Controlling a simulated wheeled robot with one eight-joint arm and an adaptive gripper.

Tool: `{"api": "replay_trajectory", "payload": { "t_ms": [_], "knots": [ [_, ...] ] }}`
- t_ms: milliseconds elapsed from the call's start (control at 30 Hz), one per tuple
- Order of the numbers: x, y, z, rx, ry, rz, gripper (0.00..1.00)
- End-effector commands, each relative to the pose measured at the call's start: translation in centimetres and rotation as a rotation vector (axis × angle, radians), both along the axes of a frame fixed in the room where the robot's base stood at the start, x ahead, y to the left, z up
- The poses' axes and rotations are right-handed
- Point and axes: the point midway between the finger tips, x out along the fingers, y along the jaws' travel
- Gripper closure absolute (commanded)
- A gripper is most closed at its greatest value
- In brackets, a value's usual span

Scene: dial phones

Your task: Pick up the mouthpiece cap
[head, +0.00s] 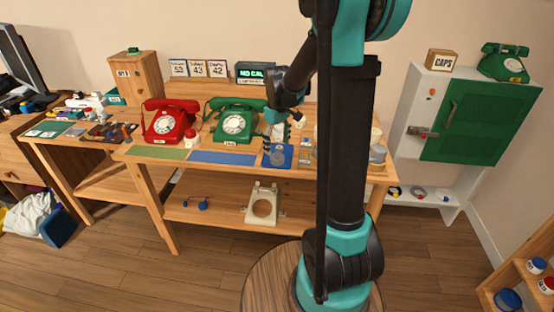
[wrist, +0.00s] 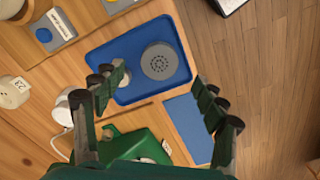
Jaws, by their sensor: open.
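The mouthpiece cap (wrist: 159,62), a grey disc with small holes in its middle, lies in a shallow blue tray (wrist: 128,93) in the wrist view. My gripper (wrist: 158,84) is open and empty, its dark fingers spread to either side of the picture below the cap. The cap is apart from both fingers, and the left finger overlaps the tray's left part in view. In the head view my gripper (head: 284,128) points down over the bench near the blue tray (head: 288,150); the cap is hard to make out there.
A green dial phone (head: 235,122) and a red one (head: 168,122) stand left of my gripper. A blue mat (head: 222,158) lies before the green phone. Small grey holders (wrist: 50,32) sit beside the tray. The bench edge and wooden floor (wrist: 270,90) are to the right in the wrist view.

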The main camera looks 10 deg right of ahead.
Motion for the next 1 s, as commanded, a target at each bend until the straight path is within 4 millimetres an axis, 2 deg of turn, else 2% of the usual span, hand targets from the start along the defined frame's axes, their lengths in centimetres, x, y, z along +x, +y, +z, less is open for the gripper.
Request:
{"api": "replay_trajectory", "payload": {
  "t_ms": [300,633,900,1000],
  "knots": [
    [0.3,0.1,-4.2,0.0,0.0,0.0,0.28],
    [0.3,0.1,-4.8,0.0,0.0,0.0,0.28],
    [0.3,0.1,-4.8,0.0,0.0,0.0,0.61],
    [0.3,0.1,-4.8,0.0,0.0,0.0,0.7]
  ]
}}
